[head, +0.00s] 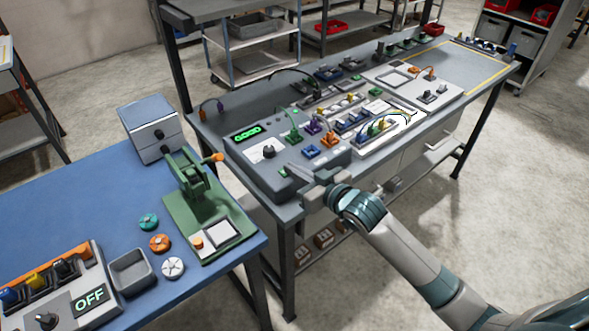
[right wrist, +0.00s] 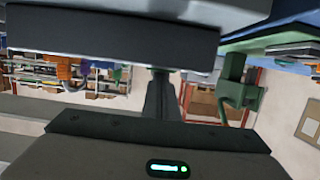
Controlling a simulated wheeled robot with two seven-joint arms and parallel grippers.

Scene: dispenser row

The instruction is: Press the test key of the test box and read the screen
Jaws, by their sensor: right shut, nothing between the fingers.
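The test box (head: 240,152) is a grey sloped box on the grey bench. Its screen (head: 247,132) is lit green and appears to read GOOD. A white plate with a dark round knob (head: 268,152) sits below the screen. My right gripper (head: 291,172) is shut and empty, with its fingers at the box's front right edge. The fingers cover that part, so I cannot tell whether they touch the test key, which I cannot make out. In the right wrist view my shut fingers (right wrist: 162,92) reach a dark grey surface. My left gripper is not in view.
A blue table on the left bears a green hand press (head: 205,205), a grey box (head: 150,128), several round knobs and a unit with an OFF display (head: 90,299). Coloured connectors and trays fill the bench right of the test box. A gap separates table and bench.

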